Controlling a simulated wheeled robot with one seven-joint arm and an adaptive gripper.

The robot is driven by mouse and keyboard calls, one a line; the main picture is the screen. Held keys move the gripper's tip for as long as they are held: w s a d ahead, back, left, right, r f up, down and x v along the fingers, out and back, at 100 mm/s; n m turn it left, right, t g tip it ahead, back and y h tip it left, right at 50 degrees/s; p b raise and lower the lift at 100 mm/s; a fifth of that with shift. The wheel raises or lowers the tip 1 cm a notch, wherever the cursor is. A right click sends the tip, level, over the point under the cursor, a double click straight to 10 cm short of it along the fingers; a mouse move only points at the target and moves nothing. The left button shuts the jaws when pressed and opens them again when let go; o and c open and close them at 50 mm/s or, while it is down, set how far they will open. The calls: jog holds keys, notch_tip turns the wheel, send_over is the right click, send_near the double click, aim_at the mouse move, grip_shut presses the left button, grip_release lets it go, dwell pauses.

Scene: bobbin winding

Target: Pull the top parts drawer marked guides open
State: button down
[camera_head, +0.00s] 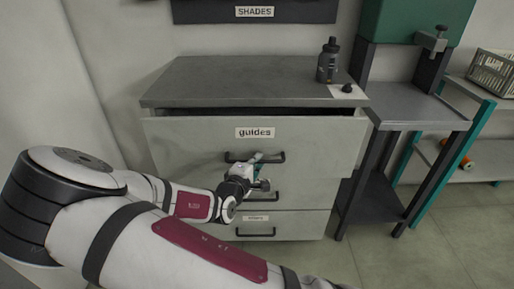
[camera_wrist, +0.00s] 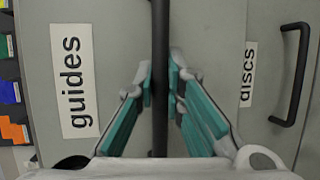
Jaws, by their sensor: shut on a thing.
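The top drawer marked guides (camera_head: 190,140) is part of a grey cabinet. It stands partly open, with a dark gap behind its front's upper edge. Its black bar handle (camera_head: 277,157) is partly hidden by my gripper (camera_head: 257,172). In the wrist view the handle (camera_wrist: 160,35) runs between the two teal-padded fingers of my gripper (camera_wrist: 161,85), which are shut on it. The guides label (camera_wrist: 76,80) lies to the left there.
The drawer marked discs, with its own handle (camera_wrist: 292,75), is below. A dark bottle (camera_head: 328,62) and a small black object (camera_head: 347,88) sit on the cabinet top (camera_head: 230,80). A bench (camera_head: 420,108) stands at the right. Floor shows at the lower right.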

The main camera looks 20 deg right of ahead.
jog(key=s+a+p, duration=0.2)
jog(key=s+p, duration=0.2)
jog(key=s, duration=0.6)
jog(key=s+a+p, duration=0.3)
jog(key=s+p, duration=0.1)
jog(key=s, duration=0.6)
jog(key=shift+a, duration=0.2)
jog(key=c, duration=1.6)
grip_release()
jog(key=shift+c, duration=0.2)
jog(key=v, duration=1.2)
